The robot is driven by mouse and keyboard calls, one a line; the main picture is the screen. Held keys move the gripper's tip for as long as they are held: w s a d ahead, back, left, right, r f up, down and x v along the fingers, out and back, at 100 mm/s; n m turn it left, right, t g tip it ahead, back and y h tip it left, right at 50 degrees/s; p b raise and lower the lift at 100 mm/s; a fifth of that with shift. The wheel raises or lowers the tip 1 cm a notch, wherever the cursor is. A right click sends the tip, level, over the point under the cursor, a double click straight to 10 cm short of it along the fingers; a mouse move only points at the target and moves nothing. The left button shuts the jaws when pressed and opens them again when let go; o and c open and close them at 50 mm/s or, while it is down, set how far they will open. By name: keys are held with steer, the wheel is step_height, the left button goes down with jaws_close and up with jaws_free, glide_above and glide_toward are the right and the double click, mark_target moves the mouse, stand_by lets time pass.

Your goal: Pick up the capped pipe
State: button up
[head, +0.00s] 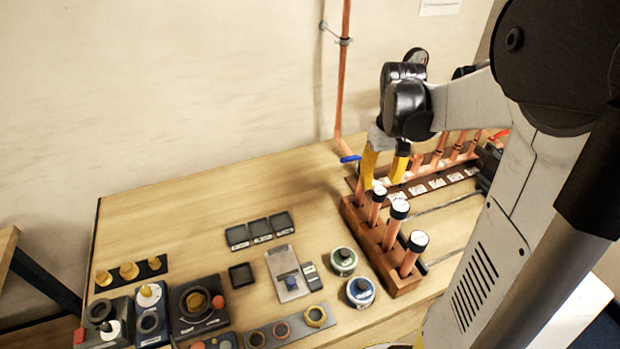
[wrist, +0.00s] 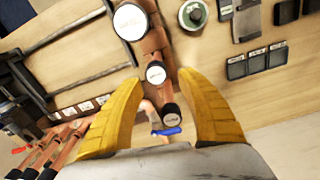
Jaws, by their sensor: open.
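Several copper pipes with dark caps and white round labels stand upright in a wooden rack (head: 400,283) on the table. In the head view I see a front capped pipe (head: 411,254), a middle one (head: 394,225) and a rear one (head: 376,206). My gripper (head: 384,179) is open above the rear end of the rack, its yellow fingers pointing down. In the wrist view, the middle cap (wrist: 156,73) lies between the fingertips (wrist: 158,78). The rear cap (wrist: 171,114) shows further in between the fingers, and the front cap (wrist: 130,20) lies beyond them. I cannot tell whether the fingers touch any pipe.
Behind the rack, a copper manifold (head: 440,160) with several upright pipes and white labels runs along the table. A blue valve handle (head: 350,158) is by the wall pipe (head: 343,70). A green-rimmed round item (head: 343,260) and black trays (head: 260,229) lie left. The table's back left is clear.

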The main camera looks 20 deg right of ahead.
mark_target(376, 207)
steer(key=f, duration=0.3)
steer(key=d+f+b, duration=0.1)
steer(key=f, duration=0.1)
step_height(376, 207, down, 6)
steer(key=shift+a+r+b, duration=0.1)
steer(key=shift+a+b, duration=0.05)
steer(key=shift+b, duration=0.7)
steer(key=shift+c, duration=0.6)
jaws_close()
